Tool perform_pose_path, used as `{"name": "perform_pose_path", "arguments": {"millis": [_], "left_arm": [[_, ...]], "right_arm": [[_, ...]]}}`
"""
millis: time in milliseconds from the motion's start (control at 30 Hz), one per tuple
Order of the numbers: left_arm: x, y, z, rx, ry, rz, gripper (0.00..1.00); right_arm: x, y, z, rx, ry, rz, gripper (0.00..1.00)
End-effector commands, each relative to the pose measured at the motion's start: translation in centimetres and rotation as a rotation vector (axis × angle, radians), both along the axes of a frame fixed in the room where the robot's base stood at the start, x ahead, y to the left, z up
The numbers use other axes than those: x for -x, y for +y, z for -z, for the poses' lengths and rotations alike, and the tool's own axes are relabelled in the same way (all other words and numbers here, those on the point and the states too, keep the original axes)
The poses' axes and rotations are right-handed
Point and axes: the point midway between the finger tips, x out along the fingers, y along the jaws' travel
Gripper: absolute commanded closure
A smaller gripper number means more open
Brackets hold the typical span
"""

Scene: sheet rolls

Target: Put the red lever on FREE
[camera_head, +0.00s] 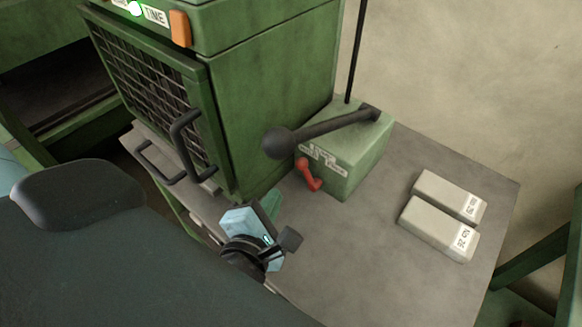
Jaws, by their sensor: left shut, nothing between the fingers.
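The red lever (308,176) is on the front face of a green box (357,160) on the grey table. It slants, with its knob low and to the right of its pivot. Small white labels (322,155) sit above it, but their words are too small to read. My left gripper (290,240) is at the lower middle of the view, shut and empty. It is in front of and below the lever, apart from it. My right gripper is not in view.
A black ball-ended handle (279,143) reaches left from the box's top, above the red lever. A green machine (270,100) with a mesh door and black handles stands at left. Two pale labelled blocks (438,228) lie at right. The table (350,255) is clear in front.

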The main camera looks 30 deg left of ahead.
Motion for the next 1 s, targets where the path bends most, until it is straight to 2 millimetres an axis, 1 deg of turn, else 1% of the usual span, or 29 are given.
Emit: {"name": "perform_pose_path", "arguments": {"millis": [200,367,467,600,800,1000], "left_arm": [[-0.2,0.1,0.1,-0.002,-0.001,-0.001,1.00],[-1.2,0.4,0.6,-0.001,-0.001,-0.003,1.00],[-2.3,0.7,1.0,-0.001,-0.002,-0.002,1.00],[-4.7,1.4,1.3,-0.005,-0.003,-0.002,1.00],[-7.5,2.3,2.1,-0.004,-0.002,-0.001,1.00],[-9.0,2.7,2.6,-0.002,-0.002,-0.003,1.00]], "right_arm": [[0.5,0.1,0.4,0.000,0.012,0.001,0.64],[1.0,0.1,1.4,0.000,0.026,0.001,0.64],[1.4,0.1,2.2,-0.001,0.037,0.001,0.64],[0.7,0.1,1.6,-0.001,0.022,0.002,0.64],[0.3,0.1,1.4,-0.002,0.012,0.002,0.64],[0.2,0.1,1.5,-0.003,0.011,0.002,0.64]]}}
